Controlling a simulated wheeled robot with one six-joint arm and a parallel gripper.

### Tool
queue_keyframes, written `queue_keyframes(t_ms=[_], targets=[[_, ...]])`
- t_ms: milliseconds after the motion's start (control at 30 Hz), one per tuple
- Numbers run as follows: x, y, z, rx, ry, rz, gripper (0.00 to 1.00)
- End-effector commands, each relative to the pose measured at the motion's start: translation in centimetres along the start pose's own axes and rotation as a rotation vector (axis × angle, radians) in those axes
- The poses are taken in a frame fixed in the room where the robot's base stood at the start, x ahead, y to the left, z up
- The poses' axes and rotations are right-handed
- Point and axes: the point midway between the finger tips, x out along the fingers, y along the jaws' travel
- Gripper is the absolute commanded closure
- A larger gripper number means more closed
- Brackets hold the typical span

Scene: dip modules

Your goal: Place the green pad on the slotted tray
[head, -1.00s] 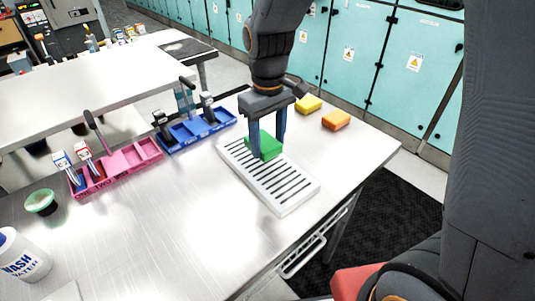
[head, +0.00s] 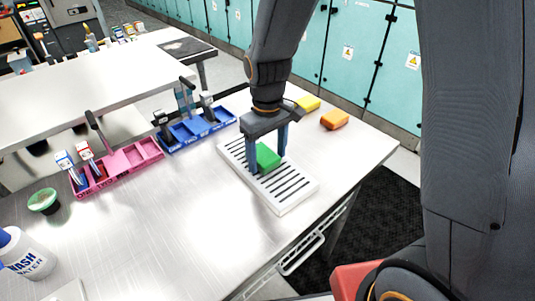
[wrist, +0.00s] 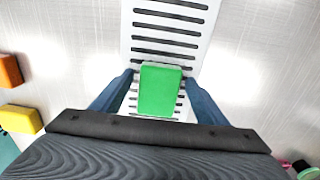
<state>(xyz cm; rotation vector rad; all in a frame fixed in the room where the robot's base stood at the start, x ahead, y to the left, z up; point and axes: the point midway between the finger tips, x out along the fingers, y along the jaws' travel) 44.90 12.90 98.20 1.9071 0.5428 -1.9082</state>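The green pad (head: 267,157) lies over the far part of the white slotted tray (head: 287,192), and looks to be resting on its slats. In the wrist view the pad (wrist: 160,90) sits near the middle of the tray's width, with the tray (wrist: 168,28) running on beyond it. My gripper (head: 268,153) is low over the tray with one finger on each side of the pad. In the wrist view my gripper (wrist: 160,80) shows a narrow gap between each finger and the pad, so it is open around it. The pad's underside is hidden.
A yellow block (head: 308,103) and an orange block (head: 335,119) lie behind the tray. A blue bin tray (head: 195,130) and a pink bin tray (head: 118,165) stand to the left. A wash bottle (head: 25,255) is at the front left. The table's middle is clear.

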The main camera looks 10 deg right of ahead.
Motion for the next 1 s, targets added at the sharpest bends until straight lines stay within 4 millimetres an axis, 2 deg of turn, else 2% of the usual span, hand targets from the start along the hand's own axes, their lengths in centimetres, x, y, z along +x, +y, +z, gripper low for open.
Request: queue_keyframes(t_ms=[267, 467, 1000], targets=[[-0.1, 0.0, 0.0, 0.000, 0.000, 0.000, 0.31], [-1.2, 0.0, -0.1, 0.000, 0.003, 0.001, 0.31], [-10.3, 0.0, -0.1, 0.000, 0.003, 0.001, 0.31]])
